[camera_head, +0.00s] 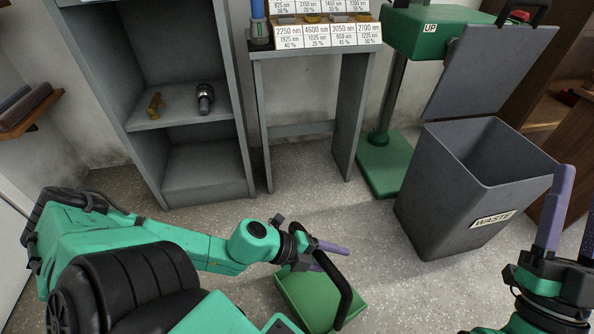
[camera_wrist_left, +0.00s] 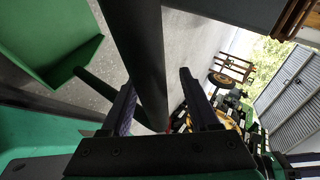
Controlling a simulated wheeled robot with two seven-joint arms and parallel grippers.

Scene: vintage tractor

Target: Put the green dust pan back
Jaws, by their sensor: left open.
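The green dust pan (camera_head: 312,302) is low in the head view, with a long black handle (camera_head: 342,290) arching up over it. I cannot tell whether it rests on the floor. My left gripper (camera_head: 335,257) is at the handle's upper end, its purple fingers open. In the left wrist view, a dark bar that looks like the handle (camera_wrist_left: 150,60) runs between the open fingers (camera_wrist_left: 157,85); the green pan (camera_wrist_left: 45,40) shows at upper left. My right gripper (camera_head: 570,222) is at the right edge, pointing up, fingers apart and empty.
A grey shelf unit (camera_head: 180,115) stands at back left, a grey stand (camera_head: 305,90) beside it. A grey waste bin (camera_head: 460,195) with its lid raised stands right, next to a green pedestal base (camera_head: 385,163). Bare floor (camera_head: 290,205) lies between.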

